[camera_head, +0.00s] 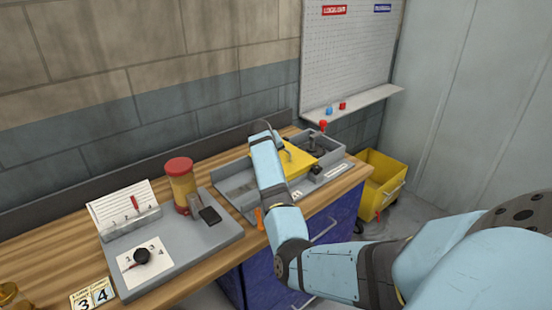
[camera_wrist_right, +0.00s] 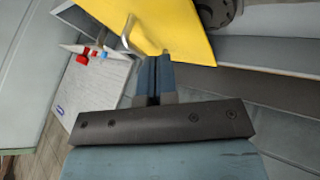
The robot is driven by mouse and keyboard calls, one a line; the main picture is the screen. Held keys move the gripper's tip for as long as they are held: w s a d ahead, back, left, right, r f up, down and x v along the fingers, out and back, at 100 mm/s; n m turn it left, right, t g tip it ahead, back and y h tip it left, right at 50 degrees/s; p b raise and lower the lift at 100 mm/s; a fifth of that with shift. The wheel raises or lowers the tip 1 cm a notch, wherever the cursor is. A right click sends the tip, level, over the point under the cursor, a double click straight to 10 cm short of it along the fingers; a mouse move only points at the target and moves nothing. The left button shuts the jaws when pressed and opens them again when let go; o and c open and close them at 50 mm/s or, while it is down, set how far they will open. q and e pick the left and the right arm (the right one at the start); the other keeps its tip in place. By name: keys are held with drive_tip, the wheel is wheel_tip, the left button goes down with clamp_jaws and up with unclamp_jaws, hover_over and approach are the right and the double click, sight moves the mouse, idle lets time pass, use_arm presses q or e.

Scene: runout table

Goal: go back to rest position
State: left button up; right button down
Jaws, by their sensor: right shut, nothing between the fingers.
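My right arm reaches in from the right over the workbench in the head view. Its gripper is mostly hidden there by my own wrist. In the right wrist view my right gripper (camera_wrist_right: 152,72) is shut and empty, its fingers side by side. A yellow panel (camera_head: 298,163) with a metal handle sits on the grey tray unit (camera_head: 236,187). In the wrist view the yellow panel (camera_wrist_right: 178,22) lies just past the fingertips, and its bent handle (camera_wrist_right: 131,38) shows close to them. I cannot tell whether they touch. My left gripper is not in view.
A grey fixture (camera_head: 190,248) with a dial (camera_head: 142,256), a red-capped yellow cylinder (camera_head: 182,185) and a card holder (camera_head: 125,208) stands left on the wooden bench. A yellow bin (camera_head: 381,182) stands on the floor at right. A pegboard (camera_head: 345,50) with a shelf hangs behind.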

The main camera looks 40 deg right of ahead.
drive_tip(key=v, duration=0.4)
drive_tip(key=shift+a, duration=0.1)
